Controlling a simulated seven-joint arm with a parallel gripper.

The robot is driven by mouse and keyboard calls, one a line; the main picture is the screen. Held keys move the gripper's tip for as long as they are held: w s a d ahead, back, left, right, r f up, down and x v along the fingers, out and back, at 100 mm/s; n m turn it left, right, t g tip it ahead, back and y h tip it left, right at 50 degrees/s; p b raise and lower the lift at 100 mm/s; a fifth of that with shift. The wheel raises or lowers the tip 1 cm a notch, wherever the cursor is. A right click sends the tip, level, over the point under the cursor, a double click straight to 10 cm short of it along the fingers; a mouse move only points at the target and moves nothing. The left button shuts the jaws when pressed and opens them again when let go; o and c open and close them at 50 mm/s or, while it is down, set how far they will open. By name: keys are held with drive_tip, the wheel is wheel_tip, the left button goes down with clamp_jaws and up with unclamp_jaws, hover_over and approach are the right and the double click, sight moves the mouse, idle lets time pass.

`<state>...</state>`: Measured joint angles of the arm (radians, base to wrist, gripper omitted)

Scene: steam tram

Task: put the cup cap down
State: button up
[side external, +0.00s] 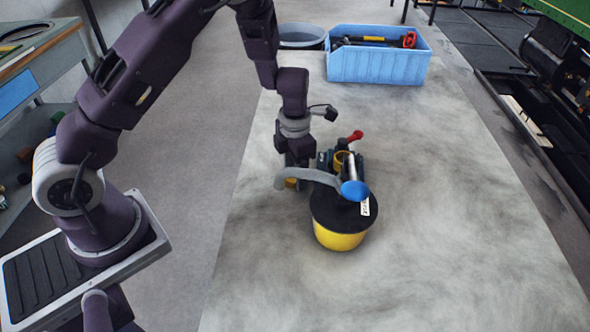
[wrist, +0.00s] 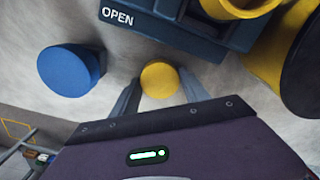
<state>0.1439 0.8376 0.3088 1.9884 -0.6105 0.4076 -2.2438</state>
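A small round yellow cap (wrist: 160,79) sits between the two fingertips in the wrist view, with a finger close against each side. I take it to be the cup cap. In the side view a bit of yellow (side external: 291,183) shows just below my gripper (side external: 292,172), low over the table. My gripper (wrist: 160,88) appears shut on the cap. Whether the cap touches the table cannot be told. A dark device (wrist: 150,22) marked OPEN is just beyond the fingers, with a yellow cup (side external: 341,158) beside it in the side view.
A blue crate (side external: 375,66) is behind. The front table (side external: 450,270) is clear.

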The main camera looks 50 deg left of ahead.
drive_tip(key=o, duration=0.3)
drive_tip(key=shift+o, duration=0.2)
wheel_tip(320, 180, up, 13)
drive_tip(key=shift+f, duration=0.2)
drive_tip(key=s+d+r+m+t+h, duration=0.2)
drive_tip(key=s+d+r+m+t, duration=0.15)
drive_tip(key=s+r+m, duration=1)
drive_tip(key=s+r+m+t+y, duration=0.2)
drive_tip(key=s+m, duration=0.9)
drive_tip(key=m, duration=0.8)
drive_tip(key=shift+s+r, duration=0.15)
drive_tip(key=shift+s, duration=0.1)
drive_tip(key=shift+m, duration=0.25)
